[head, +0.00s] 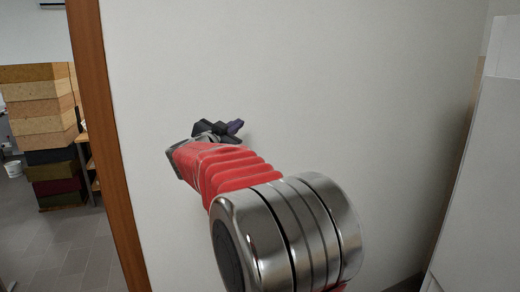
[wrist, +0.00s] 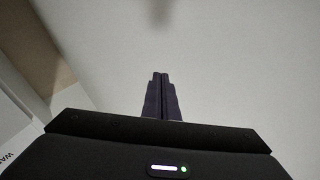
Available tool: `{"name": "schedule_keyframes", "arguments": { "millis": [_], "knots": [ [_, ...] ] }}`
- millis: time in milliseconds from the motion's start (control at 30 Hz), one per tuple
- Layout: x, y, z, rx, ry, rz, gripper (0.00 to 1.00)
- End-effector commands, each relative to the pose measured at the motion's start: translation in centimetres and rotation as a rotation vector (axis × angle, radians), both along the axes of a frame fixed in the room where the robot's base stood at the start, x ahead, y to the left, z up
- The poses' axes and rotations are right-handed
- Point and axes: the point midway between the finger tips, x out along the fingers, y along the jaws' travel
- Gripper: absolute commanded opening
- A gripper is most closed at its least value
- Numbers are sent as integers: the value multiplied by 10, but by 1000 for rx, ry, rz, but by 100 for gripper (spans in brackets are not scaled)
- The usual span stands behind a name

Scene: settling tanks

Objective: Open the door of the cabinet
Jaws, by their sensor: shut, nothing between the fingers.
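My gripper (head: 236,128) is in front of a large plain white surface (head: 330,80) in the head view. Its dark fingers also show in the wrist view (wrist: 160,76), closed together with nothing between them. A gap to the white surface cannot be judged surely. No cabinet door or handle can be made out for certain. A tall white, flat-sided body (head: 485,190) at the right edge of the head view may be the cabinet; only part of it shows.
A brown wooden edge (head: 105,150) borders the white surface on the left. Beyond it are a stack of coloured boxes (head: 42,120), a white bucket (head: 13,168) and open grey floor (head: 60,245). A white panel with dark letters (wrist: 12,135) shows at the wrist view's lower left.

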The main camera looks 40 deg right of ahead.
Motion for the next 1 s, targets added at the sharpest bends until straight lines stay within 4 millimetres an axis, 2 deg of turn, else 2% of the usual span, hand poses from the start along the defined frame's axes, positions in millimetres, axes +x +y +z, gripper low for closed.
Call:
{"name": "schedule_keyframes", "arguments": {
  "millis": [100,200,367,467,567,700,867,1000],
  "knots": [
    [4,41,18,-22,1,184,0],
    [4,78,25,-31,22,337,0],
    [-8,140,22,-36,87,566,0],
    [-23,177,10,-29,150,696,0],
    [-44,213,-7,-17,226,816,0],
    [-83,256,-40,8,357,958,0],
    [-140,292,-90,49,538,1081,0],
    [-199,311,-138,91,717,1148,0]
  ]
}}
